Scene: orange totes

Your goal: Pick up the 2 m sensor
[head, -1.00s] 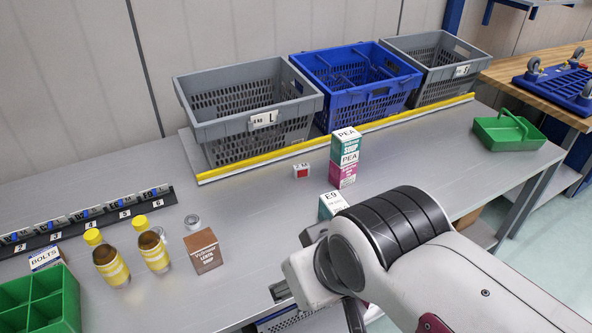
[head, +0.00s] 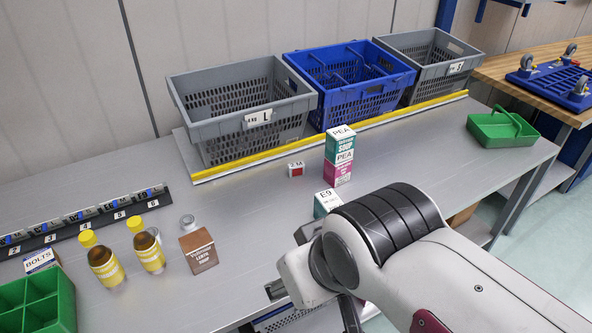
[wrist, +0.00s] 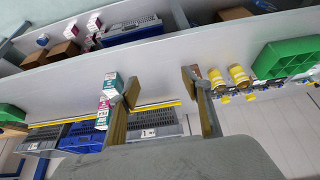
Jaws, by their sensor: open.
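A small white box with a red face (head: 296,169) stands on the grey bench in front of the yellow strip; its top label looks like "2 M". I cannot make it out in the wrist view. My gripper (wrist: 160,84) is open and empty, its two fingers wide apart. In the head view it is low, near the bench's front edge, mostly hidden behind my arm, and well apart from the small box.
A pea soup stack (head: 339,157) and an E9 box (head: 327,203) stand near my arm. Crates (head: 190,128) line the back.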

